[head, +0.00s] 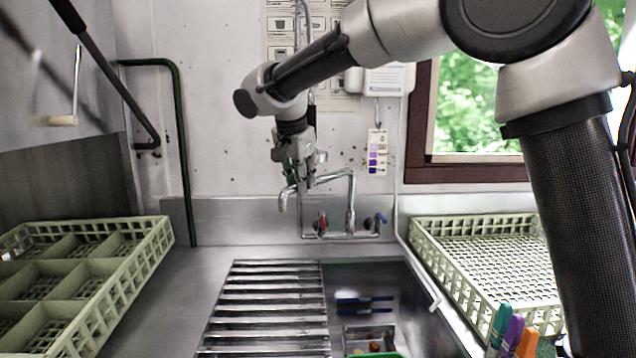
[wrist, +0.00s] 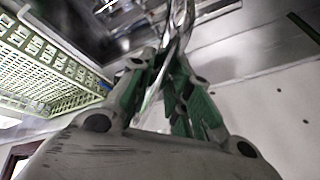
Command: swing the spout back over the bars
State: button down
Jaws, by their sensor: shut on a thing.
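The chrome spout (head: 338,174) runs left from the tap riser and ends in a downturned tip. My gripper (head: 303,180) comes down from above and is shut on the spout's pipe near that tip. In the wrist view my gripper (wrist: 165,72) has its green-padded fingers closed around the shiny pipe (wrist: 181,30). The bars (head: 265,308) lie over the left part of the sink. The spout tip appears above the far end of the bars in the head view; its exact depth over them is hard to tell.
The sink basin (head: 400,285) is open on the right, holding blue items and a small tray. Red (head: 321,222) and blue (head: 376,220) tap handles sit below the spout. Green racks stand left (head: 140,270) and right (head: 455,275). Markers (head: 512,335) stand at front right.

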jog(key=shift+w+a+r+m+h, duration=0.1)
jog(key=shift+w+a+m+h, duration=0.2)
jog(key=shift+w+a+m, duration=0.35)
jog(key=shift+w+a, duration=0.15)
jog(key=shift+a, duration=0.05)
jog(key=c, duration=1.3)
grip_release()
jog(key=v, duration=1.2)
jog(key=shift+w, duration=0.1)
jog(key=shift+n, duration=0.35)
